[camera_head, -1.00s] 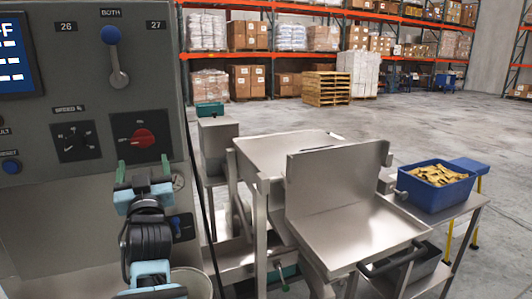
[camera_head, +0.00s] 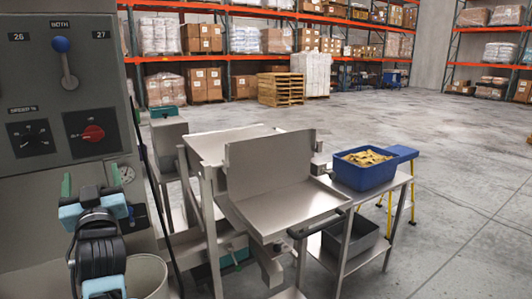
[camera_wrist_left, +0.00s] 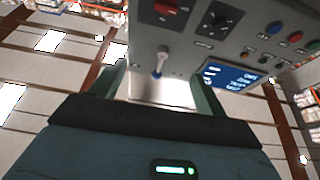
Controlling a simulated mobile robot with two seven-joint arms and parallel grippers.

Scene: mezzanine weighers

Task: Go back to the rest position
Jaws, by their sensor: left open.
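My left gripper (camera_head: 91,181) is in front of the lower part of the grey control panel (camera_head: 45,105), with its two green fingertips apart and nothing between them. In the left wrist view, its fingers (camera_wrist_left: 160,92) stand apart, and the panel (camera_wrist_left: 195,32) shows beyond them. A blue-knobbed lever (camera_head: 64,62) is on the panel, above the gripper in the head view; it also shows in the left wrist view (camera_wrist_left: 159,62). A red rotary switch (camera_head: 93,133) is lower on the panel. My right gripper is in neither view.
A steel weigher with a tilted tray (camera_head: 275,205) stands right of the panel. Beside it, a blue bin (camera_head: 366,176) of tan pieces sits on a steel table (camera_head: 392,186). A pale bucket (camera_head: 148,277) is below the gripper. Open floor (camera_head: 450,150) lies to the right.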

